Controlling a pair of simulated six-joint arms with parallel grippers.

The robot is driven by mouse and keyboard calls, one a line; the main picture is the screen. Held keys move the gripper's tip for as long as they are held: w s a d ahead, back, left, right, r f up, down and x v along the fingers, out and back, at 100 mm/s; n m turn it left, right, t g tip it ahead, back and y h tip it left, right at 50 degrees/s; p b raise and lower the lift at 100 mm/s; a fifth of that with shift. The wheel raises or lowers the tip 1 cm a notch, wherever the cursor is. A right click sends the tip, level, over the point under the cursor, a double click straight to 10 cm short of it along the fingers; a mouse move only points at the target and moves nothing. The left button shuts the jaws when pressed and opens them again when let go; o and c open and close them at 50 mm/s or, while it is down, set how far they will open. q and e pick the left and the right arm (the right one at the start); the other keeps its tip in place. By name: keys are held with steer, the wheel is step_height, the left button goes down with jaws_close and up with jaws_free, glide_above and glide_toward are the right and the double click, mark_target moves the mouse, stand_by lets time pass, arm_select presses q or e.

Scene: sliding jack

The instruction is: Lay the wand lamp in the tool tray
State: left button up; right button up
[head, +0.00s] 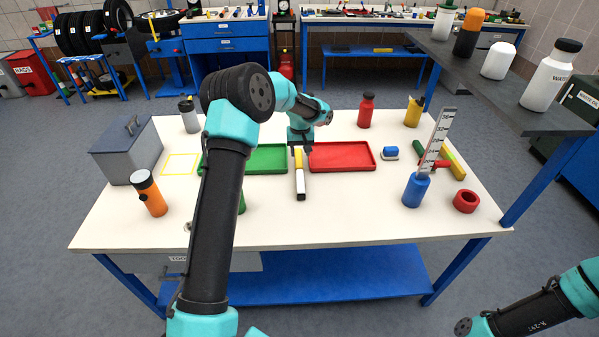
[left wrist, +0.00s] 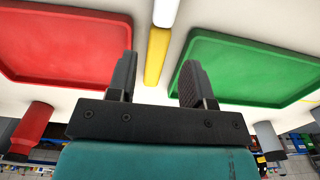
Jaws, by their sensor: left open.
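The wand lamp (head: 300,183), a slim stick with a yellow part, a white part and a black end, lies on the white table between two shallow trays. One is the green tray (head: 268,158), the other the red tray (head: 342,156); both look empty where visible. I cannot tell which is the tool tray. My left gripper (head: 298,149) is open at the lamp's far, yellow end. In the left wrist view the lamp (left wrist: 157,55) lies beyond and between the open fingers (left wrist: 156,85), with no clear contact. My right gripper is out of view.
A grey box (head: 125,150) and an orange flashlight (head: 149,193) stand at the left. A red bottle (head: 366,111) stands behind the red tray. The table's front is mostly clear.

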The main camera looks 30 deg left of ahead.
mark_target(299, 168)
arm_select(q)
steer(key=shift+f, duration=2)
steer(key=shift+s+f, duration=0.15)
steer(key=shift+f, duration=2.45)
steer(key=shift+c, duration=0.2)
steer(key=shift+a, duration=0.1)
jaws_close()
steer(key=shift+r, duration=0.15)
